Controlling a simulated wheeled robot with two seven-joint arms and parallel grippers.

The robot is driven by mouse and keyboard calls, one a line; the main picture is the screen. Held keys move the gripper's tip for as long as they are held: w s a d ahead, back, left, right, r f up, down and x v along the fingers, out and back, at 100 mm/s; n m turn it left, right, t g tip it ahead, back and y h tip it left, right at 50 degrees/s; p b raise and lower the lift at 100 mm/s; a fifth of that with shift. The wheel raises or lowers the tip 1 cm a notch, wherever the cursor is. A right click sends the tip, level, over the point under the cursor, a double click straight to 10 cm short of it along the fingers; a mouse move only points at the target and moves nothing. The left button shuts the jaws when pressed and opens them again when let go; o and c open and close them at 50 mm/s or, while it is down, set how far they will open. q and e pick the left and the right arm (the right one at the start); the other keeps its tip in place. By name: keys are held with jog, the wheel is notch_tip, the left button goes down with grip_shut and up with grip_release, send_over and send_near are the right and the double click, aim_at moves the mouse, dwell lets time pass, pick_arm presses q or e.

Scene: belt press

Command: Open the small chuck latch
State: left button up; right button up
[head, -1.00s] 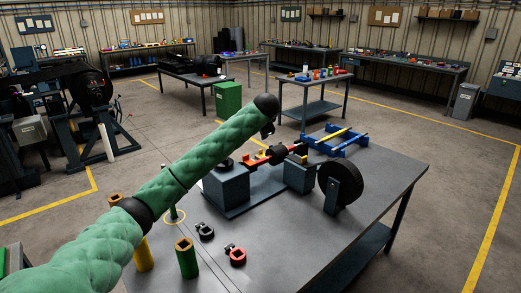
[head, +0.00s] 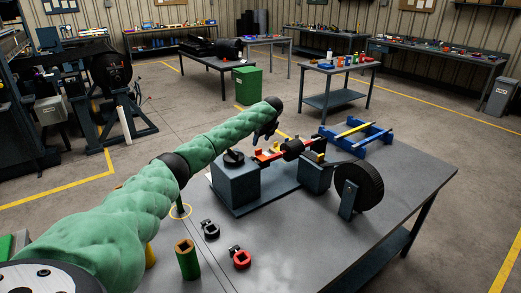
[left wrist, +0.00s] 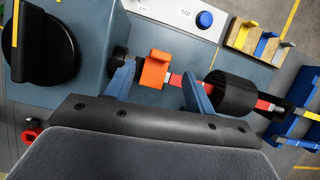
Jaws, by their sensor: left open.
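The small chuck latch appears to be the orange clip (left wrist: 155,70) on the red bar beside the grey-blue housing in the left wrist view. In the head view it is a small orange-red patch (head: 265,156) by the housing, partly hard to make out. My left gripper (left wrist: 159,76) is open, one blue finger on each side of the clip in the picture. I cannot tell whether either finger touches it. In the head view the left gripper (head: 266,134) hangs over the machine, small and dark. The right gripper is not seen.
A black knob (left wrist: 40,45) sits on the housing (head: 237,187). A black roller (left wrist: 233,93) is further along the bar. A black wheel (head: 358,187) and blue frame (head: 350,138) stand to the right.

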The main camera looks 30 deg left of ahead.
aim_at(262, 155)
pick_arm(q)
jog(key=shift+w+f+m, duration=0.2)
jog(key=shift+f+m, duration=0.05)
jog(key=shift+m, duration=0.25)
jog(key=shift+w+f, duration=0.1)
jog(key=shift+f, duration=0.15)
jog(key=shift+a+f+p, duration=0.4)
jog(key=shift+f+p, duration=0.2)
jog(key=shift+p+x, duration=0.9)
jog(key=shift+x, duration=1.95)
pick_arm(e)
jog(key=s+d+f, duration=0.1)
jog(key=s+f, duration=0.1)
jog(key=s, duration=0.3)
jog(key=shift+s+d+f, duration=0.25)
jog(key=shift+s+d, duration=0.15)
pick_arm(q)
grip_shut()
